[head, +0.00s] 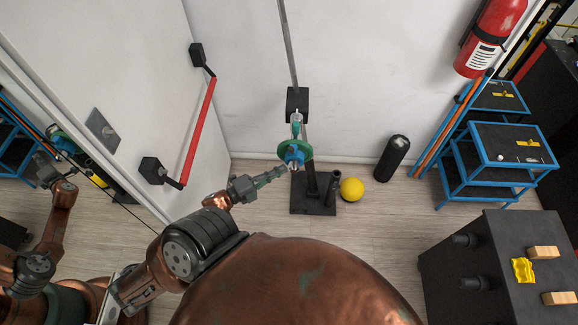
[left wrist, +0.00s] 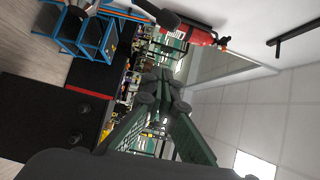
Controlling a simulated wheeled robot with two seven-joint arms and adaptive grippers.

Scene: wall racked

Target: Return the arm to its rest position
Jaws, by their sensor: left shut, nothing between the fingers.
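My left arm comes in from the lower left of the head view. Its left gripper (head: 281,172) is shut and empty, its tips just below a blue and green piece (head: 295,153) on a dark stand (head: 313,205). I cannot tell whether they touch. In the left wrist view the gripper's fingers (left wrist: 160,88) meet at the tips, with nothing between them. My right gripper does not show.
A white door with a red bar (head: 198,133) is at left. A yellow ball (head: 351,189) and black cylinder (head: 393,158) are on the floor. A blue cart (head: 492,163), fire extinguisher (head: 491,37) and black table (head: 490,225) with small blocks are at right.

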